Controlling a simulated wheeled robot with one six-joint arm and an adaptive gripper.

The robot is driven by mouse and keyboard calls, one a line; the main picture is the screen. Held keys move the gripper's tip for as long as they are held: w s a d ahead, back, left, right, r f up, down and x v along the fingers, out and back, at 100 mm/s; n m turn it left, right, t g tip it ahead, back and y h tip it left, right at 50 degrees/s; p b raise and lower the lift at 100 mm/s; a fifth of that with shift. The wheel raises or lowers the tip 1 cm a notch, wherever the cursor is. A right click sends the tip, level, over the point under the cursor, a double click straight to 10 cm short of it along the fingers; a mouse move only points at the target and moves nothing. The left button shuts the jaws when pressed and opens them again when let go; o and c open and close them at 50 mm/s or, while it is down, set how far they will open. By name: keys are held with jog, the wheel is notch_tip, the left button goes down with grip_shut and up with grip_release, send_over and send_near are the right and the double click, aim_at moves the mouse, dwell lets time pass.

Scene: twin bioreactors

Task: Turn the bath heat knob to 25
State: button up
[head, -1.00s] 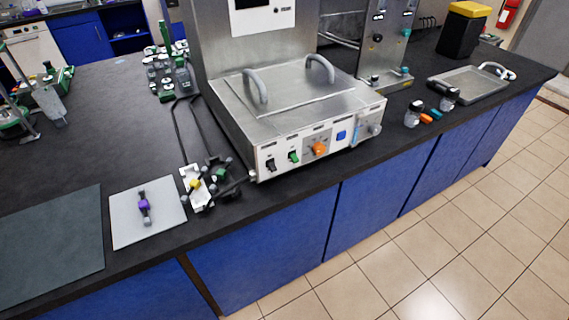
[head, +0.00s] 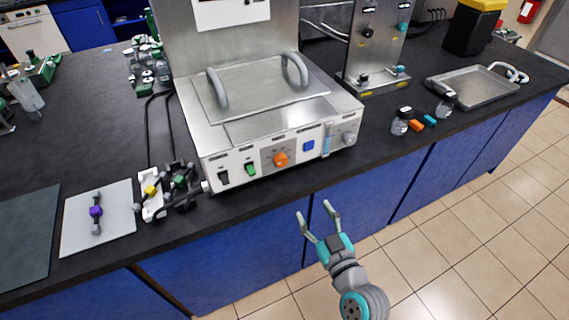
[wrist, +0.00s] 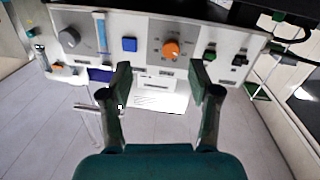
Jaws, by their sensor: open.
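The steel bath (head: 265,105) stands on the black bench, with a white control panel on its front. An orange knob (head: 281,159) sits mid-panel on a grey dial plate; its scale numbers are too small to read. In the wrist view the orange knob (wrist: 171,49) appears upside down, beyond and between my fingertips. My gripper (head: 317,222) is open and empty, in front of the blue cabinets, below and to the right of the knob. In the wrist view my gripper (wrist: 159,80) has its two fingers spread apart, not touching the panel.
Beside the knob are a green switch (head: 250,169), a black switch (head: 223,177), a blue button (head: 309,146) and a grey knob (head: 348,138). Black clamps (head: 180,190) lie left of the bath. Jars (head: 401,121) stand right. The floor in front is free.

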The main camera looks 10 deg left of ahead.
aim_at(283, 163)
jog(key=shift+n+y, duration=0.7)
jog(key=shift+n, duration=0.1)
jog(key=r+x, duration=0.1)
jog(key=x, duration=0.4)
jog(key=r+x, duration=0.1)
jog(key=x, duration=0.4)
jog(key=s+a+r+x, duration=0.1)
jog(key=x, duration=0.4)
jog(key=shift+w+a+r, duration=0.1)
jog(key=shift+w+a, duration=0.1)
jog(key=c, duration=1.2)
